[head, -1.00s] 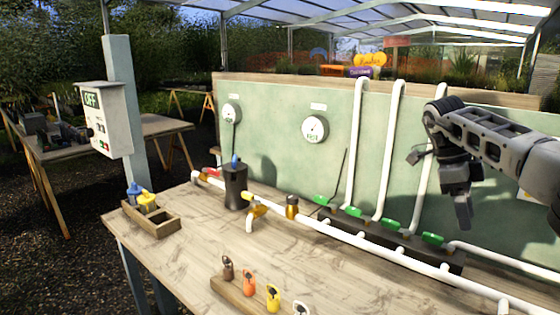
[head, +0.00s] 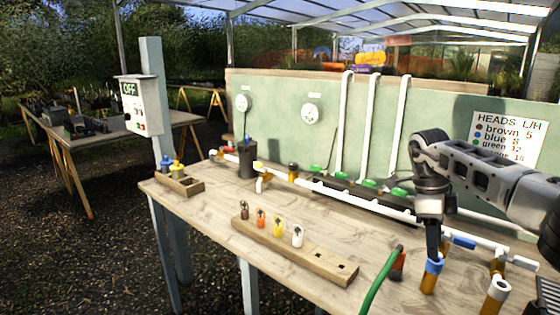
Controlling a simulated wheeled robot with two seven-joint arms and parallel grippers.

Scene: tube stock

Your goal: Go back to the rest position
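My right gripper (head: 433,245) points down over the right part of the wooden bench (head: 215,208). Its fingers show edge-on as one dark shape, so I cannot tell whether they are open or shut. Their tips overlap in the picture with the top of a brown fitting with a blue collar (head: 431,274); I cannot tell whether they touch it. My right forearm comes in from the right edge, in front of the green back panel (head: 275,125). My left gripper is not in view.
White pipes with green valves (head: 369,183) run along the bench. A wooden rack (head: 290,252) holds several coloured heads. A green hose (head: 378,283) rises at the front. A black canister (head: 247,160), a small wooden tray (head: 193,190) and a control box reading OFF (head: 143,106) are left.

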